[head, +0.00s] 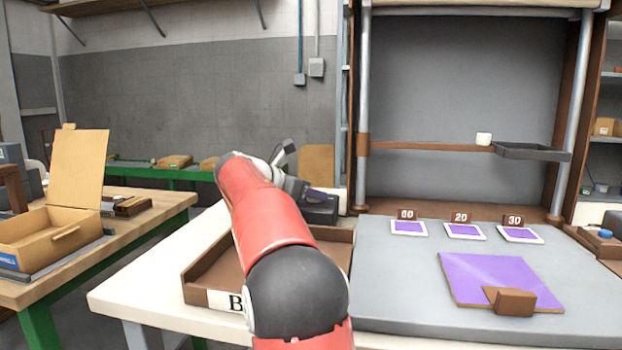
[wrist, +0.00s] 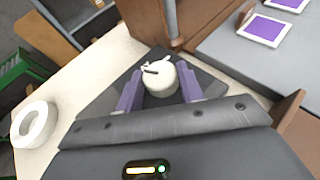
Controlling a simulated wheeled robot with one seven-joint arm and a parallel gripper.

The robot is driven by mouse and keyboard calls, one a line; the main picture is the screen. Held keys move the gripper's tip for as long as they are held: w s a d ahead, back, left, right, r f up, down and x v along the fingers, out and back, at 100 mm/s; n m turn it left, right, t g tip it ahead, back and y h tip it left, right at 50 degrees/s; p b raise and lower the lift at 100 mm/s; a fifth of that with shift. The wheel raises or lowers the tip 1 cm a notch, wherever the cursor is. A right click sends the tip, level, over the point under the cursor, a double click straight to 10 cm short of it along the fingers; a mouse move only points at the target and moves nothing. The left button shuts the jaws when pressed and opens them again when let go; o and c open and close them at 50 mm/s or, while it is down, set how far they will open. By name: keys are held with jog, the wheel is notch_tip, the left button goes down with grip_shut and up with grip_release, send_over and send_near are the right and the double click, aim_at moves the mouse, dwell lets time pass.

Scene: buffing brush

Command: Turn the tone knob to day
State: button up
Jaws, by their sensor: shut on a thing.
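The tone knob (wrist: 160,82) is a cream-white round knob with a raised pointer on top, in the wrist view. It sits on a dark grey box, which shows in the head view (head: 320,212) at the back of the pale table. My gripper (wrist: 158,74) is shut on the knob, one purple finger on each side. In the head view my gripper (head: 313,194) is small and partly hidden by my arm, and the knob cannot be made out there. No day mark is readable in either view.
A brown tray (head: 196,270) marked B lies beneath my arm. A grey bench at right holds a purple board (head: 485,270) and small numbered cards (head: 464,231). A white ring (wrist: 19,128) lies on the table. A post (wrist: 172,22) stands close behind the knob.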

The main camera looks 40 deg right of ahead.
jog(key=shift+w+m+g, duration=0.15)
jog(key=shift+m+g, duration=0.95)
jog(key=shift+g, duration=0.3)
jog(key=o, duration=1)
jog(key=shift+v, duration=3.9)
